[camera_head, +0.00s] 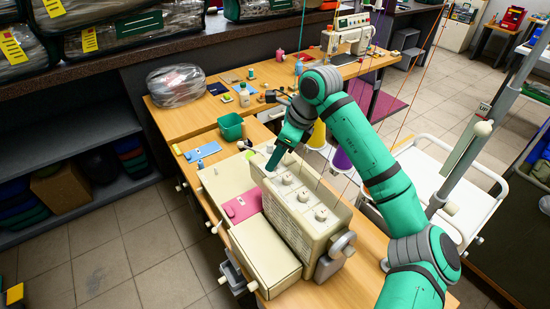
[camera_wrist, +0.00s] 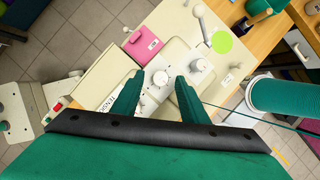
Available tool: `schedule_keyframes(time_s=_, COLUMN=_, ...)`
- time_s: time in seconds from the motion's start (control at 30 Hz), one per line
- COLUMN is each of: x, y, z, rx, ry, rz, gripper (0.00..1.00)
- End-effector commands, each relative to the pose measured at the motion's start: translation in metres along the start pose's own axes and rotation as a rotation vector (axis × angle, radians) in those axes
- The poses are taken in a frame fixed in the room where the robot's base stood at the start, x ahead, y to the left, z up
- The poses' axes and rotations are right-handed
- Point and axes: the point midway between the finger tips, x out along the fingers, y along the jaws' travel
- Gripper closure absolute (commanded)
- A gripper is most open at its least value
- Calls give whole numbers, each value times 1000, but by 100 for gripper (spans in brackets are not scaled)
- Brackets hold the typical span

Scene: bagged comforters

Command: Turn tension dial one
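The cream sewing machine (camera_head: 290,235) stands on the wooden table, with a row of pale round tension dials along its top. Three dials show in the head view, one of them the middle dial (camera_head: 303,196). My gripper (camera_head: 274,162) is over the far end of this row and hides part of it. In the wrist view my gripper (camera_wrist: 158,88) is open, its two green fingers apart. A white dial (camera_wrist: 160,77) appears between the fingertips; I cannot tell whether they touch it. Another dial (camera_wrist: 199,65) lies just right of the fingers.
A pink pad (camera_head: 241,206) lies on the machine's left part. A green bin (camera_head: 230,127) stands behind it on the table (camera_head: 190,124). Thread cones (camera_head: 317,136) and thin threads are close to my arm. A white cart (camera_head: 455,170) stands to the right.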

Motion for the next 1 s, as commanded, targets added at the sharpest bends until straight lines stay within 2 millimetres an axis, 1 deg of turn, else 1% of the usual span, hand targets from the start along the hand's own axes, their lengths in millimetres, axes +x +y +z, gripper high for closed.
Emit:
schedule_keyframes(time_s=0.03, x=5, y=0, z=0, rx=1, ry=-1, rz=2, gripper=60)
schedule_keyframes(time_s=0.13, x=10, y=0, z=0, rx=1, ry=0, rz=1, gripper=60)
schedule_keyframes(time_s=0.47, x=13, y=0, z=-1, rx=1, ry=0, rz=0, gripper=60)
schedule_keyframes(time_s=0.5, x=13, y=0, z=-1, rx=1, ry=0, rz=0, gripper=70)
schedule_keyframes(time_s=0.57, x=13, y=0, z=-1, rx=1, ry=0, rz=0, gripper=84)
schedule_keyframes(time_s=0.6, x=13, y=0, z=-1, rx=1, ry=0, rz=0, gripper=94)
schedule_keyframes(time_s=0.63, x=13, y=0, z=-1, rx=1, ry=0, rz=0, gripper=100)
schedule_keyframes(time_s=0.87, x=13, y=0, z=-1, rx=9, ry=1, rz=-3, gripper=100)
schedule_keyframes(time_s=1.0, x=13, y=0, z=-1, rx=42, ry=1, rz=-17, gripper=100)
